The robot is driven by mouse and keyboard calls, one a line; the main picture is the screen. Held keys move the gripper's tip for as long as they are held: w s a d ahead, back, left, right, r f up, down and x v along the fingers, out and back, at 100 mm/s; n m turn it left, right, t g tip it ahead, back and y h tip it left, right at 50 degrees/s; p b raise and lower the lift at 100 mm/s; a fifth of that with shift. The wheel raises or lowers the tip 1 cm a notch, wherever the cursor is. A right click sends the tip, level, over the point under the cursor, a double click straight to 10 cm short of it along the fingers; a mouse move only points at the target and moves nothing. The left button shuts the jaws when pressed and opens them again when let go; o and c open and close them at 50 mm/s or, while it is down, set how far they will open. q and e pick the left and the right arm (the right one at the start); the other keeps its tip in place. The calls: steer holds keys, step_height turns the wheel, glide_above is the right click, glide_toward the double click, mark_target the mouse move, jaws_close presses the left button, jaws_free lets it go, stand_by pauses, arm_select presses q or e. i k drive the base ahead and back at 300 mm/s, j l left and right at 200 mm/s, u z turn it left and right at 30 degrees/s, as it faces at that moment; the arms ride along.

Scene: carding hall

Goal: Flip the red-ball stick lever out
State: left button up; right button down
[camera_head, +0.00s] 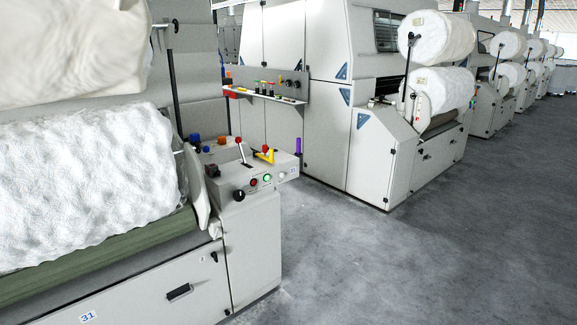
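The red-ball stick lever (239,143) stands on top of the grey control box (230,181) at the right end of the near machine. Its small red ball is at the upper end, and its thin stick runs down and slightly right to a dark slot in the box top. The stick leans a little to the left in the picture. Neither of my grippers is in view, and nothing touches the lever.
Around the lever are a yellow handle (266,155), a purple upright grip (298,146), blue (195,139) and orange-red (222,140) knobs, and a black knob (239,195). A large white fibre roll (85,180) lies left. Grey floor (400,260) is clear at right.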

mark_target(238, 139)
steer(key=i+u, duration=0.15)
steer(key=i, duration=0.7)
steer(key=i+l+u, duration=0.1)
steer(key=i, duration=0.75)
steer(key=i+l+u, duration=0.1)
steer(key=i+u, duration=0.35)
steer(key=i+l+u, duration=0.2)
steer(key=i+u, duration=0.25)
steer(key=i+l+u, duration=0.25)
steer(key=u, duration=0.25)
steer(key=i+l+u, duration=0.3)
steer(key=i+l, duration=0.05)
steer(key=l, duration=0.1)
